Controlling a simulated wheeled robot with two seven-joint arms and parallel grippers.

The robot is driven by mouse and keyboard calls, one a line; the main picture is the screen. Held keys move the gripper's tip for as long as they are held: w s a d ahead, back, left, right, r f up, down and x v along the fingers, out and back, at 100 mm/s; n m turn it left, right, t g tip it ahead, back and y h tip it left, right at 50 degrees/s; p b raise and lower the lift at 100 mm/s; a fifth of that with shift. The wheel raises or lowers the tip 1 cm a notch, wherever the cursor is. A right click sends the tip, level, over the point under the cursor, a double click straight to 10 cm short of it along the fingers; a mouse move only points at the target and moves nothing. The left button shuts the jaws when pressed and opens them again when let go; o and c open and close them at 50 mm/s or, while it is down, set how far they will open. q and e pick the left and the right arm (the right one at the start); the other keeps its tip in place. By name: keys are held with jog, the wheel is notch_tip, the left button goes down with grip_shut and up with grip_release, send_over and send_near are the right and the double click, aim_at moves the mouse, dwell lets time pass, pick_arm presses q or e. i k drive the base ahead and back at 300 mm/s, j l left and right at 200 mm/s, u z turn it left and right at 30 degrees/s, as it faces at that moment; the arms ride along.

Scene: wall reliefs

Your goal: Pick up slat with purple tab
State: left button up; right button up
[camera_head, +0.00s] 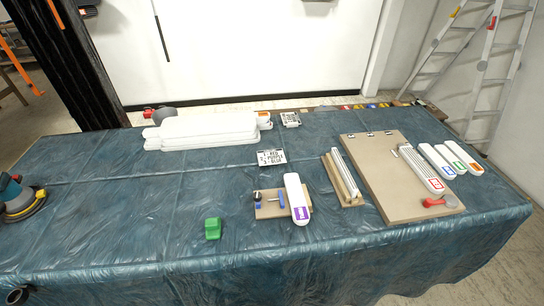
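The slat with the purple tab (294,190) is a long white piece with rounded ends near the middle front of the table. Its purple tab (302,214) is at the near end. The slat lies nearly straight away from me, over the right part of a small tan board (268,212). I cannot tell whether it rests on the board or just above it. Neither of my grippers shows in this view.
Small blue and black tools (281,198) lie just left of the slat. A green block (212,228) stands front left. A wooden holder with pale strips (342,178) and a large tan board (384,190) lie right. More white slats (454,158) lie far right. White slats (205,131) are stacked behind.

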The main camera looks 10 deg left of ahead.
aim_at(300, 212)
jog(key=k+l+z, duration=0.1)
jog(key=l, duration=0.8)
jog(key=k+l, duration=0.1)
jog(key=l, duration=0.8)
jog(key=z, duration=0.05)
